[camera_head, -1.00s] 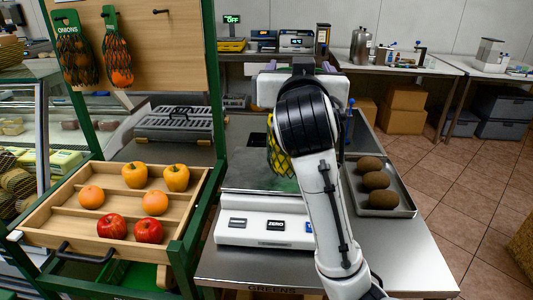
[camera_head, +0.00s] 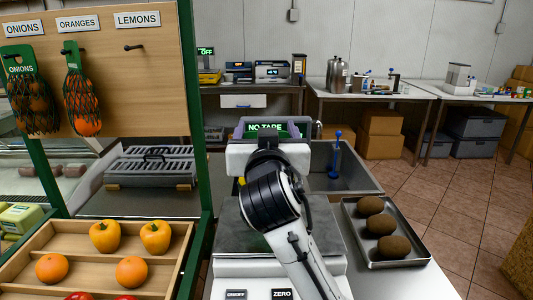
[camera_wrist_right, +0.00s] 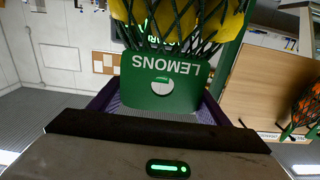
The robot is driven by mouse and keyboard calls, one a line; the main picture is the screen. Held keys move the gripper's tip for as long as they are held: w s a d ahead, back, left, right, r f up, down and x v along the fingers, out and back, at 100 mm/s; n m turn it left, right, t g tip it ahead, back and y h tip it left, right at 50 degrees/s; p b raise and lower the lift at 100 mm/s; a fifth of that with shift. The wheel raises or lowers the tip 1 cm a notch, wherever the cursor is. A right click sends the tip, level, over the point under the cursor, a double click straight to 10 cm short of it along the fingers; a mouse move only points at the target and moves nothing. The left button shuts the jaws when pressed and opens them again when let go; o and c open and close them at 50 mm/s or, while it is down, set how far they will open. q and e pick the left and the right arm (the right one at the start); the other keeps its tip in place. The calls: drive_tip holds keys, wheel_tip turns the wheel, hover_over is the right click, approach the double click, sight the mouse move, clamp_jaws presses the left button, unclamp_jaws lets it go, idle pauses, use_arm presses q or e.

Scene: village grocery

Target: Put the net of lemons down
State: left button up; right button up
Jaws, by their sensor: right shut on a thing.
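The net of lemons (camera_wrist_right: 180,20) shows at the top of the right wrist view, yellow fruit in dark mesh with a green LEMONS card (camera_wrist_right: 160,88). My right gripper (camera_wrist_right: 157,106) is shut on the card, with its purple fingers at the card's two sides. In the head view my right wrist hides nearly all of the net; only a bit of yellow (camera_head: 241,181) shows left of it. I cannot tell from this how high the net hangs. The scale (camera_head: 226,234) lies below my right arm, partly covered by it. My left gripper is not in view.
A tray of brown fruit (camera_head: 371,265) stands to the right of the scale. A sloped wooden fruit display (camera_head: 180,240) is at the left. Nets of onions (camera_head: 30,100) and oranges (camera_head: 82,105) hang on the board; the peg under LEMONS (camera_head: 134,47) is bare.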

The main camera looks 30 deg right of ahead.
wheel_tip(320, 180, down, 4)
drive_tip(key=shift+r, duration=0.25)
drive_tip(key=shift+f, duration=0.15)
drive_tip(key=o, duration=1.8)
drive_tip(key=shift+f, duration=0.1)
drive_tip(key=shift+o, duration=1.4)
